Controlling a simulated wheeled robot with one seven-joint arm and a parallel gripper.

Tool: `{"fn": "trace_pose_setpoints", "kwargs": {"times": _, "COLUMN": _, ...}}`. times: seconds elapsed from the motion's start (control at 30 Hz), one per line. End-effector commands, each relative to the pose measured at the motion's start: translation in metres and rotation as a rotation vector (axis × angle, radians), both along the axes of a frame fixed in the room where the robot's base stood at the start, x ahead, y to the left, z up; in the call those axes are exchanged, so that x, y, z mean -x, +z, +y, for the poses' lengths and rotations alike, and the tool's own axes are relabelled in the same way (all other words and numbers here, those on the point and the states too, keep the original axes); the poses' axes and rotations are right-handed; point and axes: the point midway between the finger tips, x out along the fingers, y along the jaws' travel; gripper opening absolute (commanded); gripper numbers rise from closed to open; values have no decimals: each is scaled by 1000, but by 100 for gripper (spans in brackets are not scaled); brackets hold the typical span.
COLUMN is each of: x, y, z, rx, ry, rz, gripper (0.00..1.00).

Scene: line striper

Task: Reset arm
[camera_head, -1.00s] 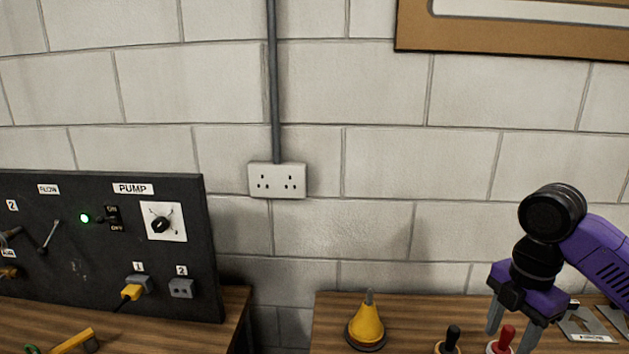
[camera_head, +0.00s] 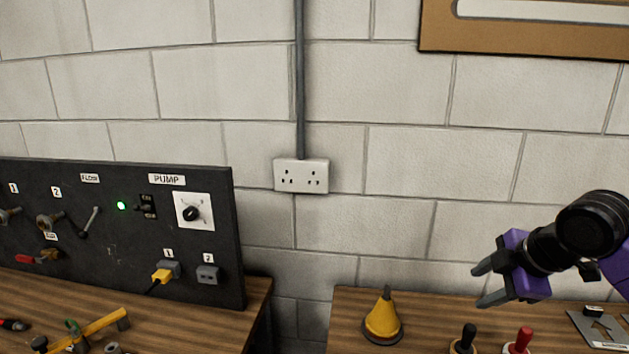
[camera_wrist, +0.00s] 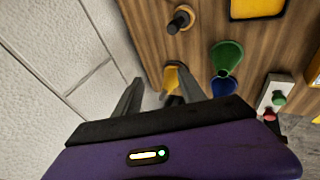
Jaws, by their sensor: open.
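My purple arm shows at the right edge of the head view. My gripper (camera_head: 482,285) is open and empty, with its two grey fingers apart and pointing left. It is raised above the right-hand bench, to the right of a yellow cone (camera_head: 383,319) with a dark tip. In the wrist view my gripper (camera_wrist: 166,97) also shows nothing between its fingers. The yellow cone (camera_wrist: 171,78) lies beyond the fingertips in that view.
Black and red handles (camera_head: 522,341) stand on the right bench (camera_head: 345,300). A black pump panel (camera_head: 130,225) with a yellow plug (camera_head: 161,276) stands on the left bench. Green (camera_wrist: 227,55) and blue (camera_wrist: 222,86) funnel-like things show in the wrist view. A gap separates the benches.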

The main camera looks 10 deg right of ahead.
Motion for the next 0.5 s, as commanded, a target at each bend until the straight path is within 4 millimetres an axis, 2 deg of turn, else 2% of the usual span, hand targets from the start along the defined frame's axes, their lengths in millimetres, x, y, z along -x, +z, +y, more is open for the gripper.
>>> {"fn": "trace_pose_setpoints", "kwargs": {"times": 0.1, "x": -27, "y": 16, "z": 30, "rx": -131, "ry": -55, "rz": -169, "gripper": 48}}
{"fn": "trace_pose_setpoints", "kwargs": {"times": 0.3, "x": -57, "y": 54, "z": 82, "rx": -431, "ry": -157, "rz": -458, "gripper": 48}}
{"fn": "trace_pose_setpoints", "kwargs": {"times": 0.5, "x": -57, "y": 86, "z": 118, "rx": -763, "ry": -276, "rz": -696, "gripper": 48}}
